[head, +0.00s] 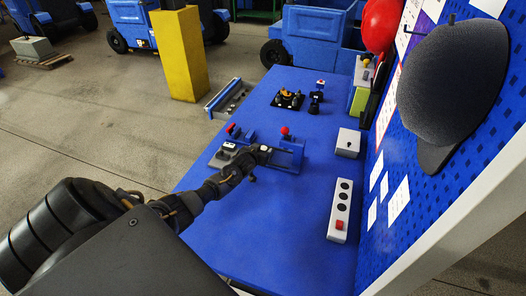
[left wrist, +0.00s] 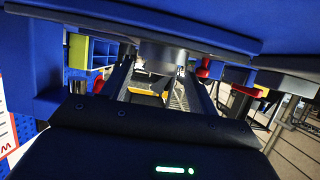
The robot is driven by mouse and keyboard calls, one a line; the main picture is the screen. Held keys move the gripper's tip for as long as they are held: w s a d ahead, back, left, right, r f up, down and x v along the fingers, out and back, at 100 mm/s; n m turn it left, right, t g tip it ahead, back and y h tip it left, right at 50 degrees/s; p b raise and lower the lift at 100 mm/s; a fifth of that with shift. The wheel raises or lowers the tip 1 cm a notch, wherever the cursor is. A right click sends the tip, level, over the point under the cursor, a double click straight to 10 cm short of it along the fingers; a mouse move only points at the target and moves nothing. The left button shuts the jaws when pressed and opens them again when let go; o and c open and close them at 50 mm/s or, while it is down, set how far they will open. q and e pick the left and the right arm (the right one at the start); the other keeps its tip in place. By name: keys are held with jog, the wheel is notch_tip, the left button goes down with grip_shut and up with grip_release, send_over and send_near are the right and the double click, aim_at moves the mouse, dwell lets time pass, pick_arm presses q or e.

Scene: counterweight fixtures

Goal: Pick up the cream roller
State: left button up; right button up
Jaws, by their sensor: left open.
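My left gripper (head: 258,155) reaches over the blue table to a blue fixture (head: 290,155) with red knobs. Its open fingers (left wrist: 165,90) show in the left wrist view, pointing in under a blue part of the fixture. A small pale piece (head: 264,148) shows right at the fingertips in the head view; it may be the cream roller, but it is too small to be sure. In the left wrist view a dark grey rounded part (left wrist: 165,55) shows between the fingers. I cannot tell whether the fingers touch anything. My right gripper is not in view.
A grey-and-white device (head: 228,150) sits left of the fixture. A white switch box (head: 347,142) and a white button panel (head: 340,208) stand at the right. Small black mechanisms (head: 288,98) stand at the back. A blue pegboard wall bounds the right side. The table's front is clear.

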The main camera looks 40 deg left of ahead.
pick_arm(q)
jog(key=shift+c, duration=0.3)
jog(key=c, duration=1.1)
jog(key=shift+r, duration=0.1)
jog(key=shift+r, duration=0.55)
jog(key=s+a+r+b, duration=0.1)
jog(key=a+r, duration=0.3)
jog(key=s+a+r+b, duration=0.1)
jog(key=a+r+b, duration=0.1)
jog(key=a, duration=0.3)
jog(key=s+a+r+b, duration=0.1)
jog(key=a+r, duration=0.3)
jog(key=r, duration=0.1)
jog(key=shift+s+a+r+b, duration=0.2)
jog(key=shift+a+r+b, duration=0.1)
jog(key=shift+r+b, duration=0.1)
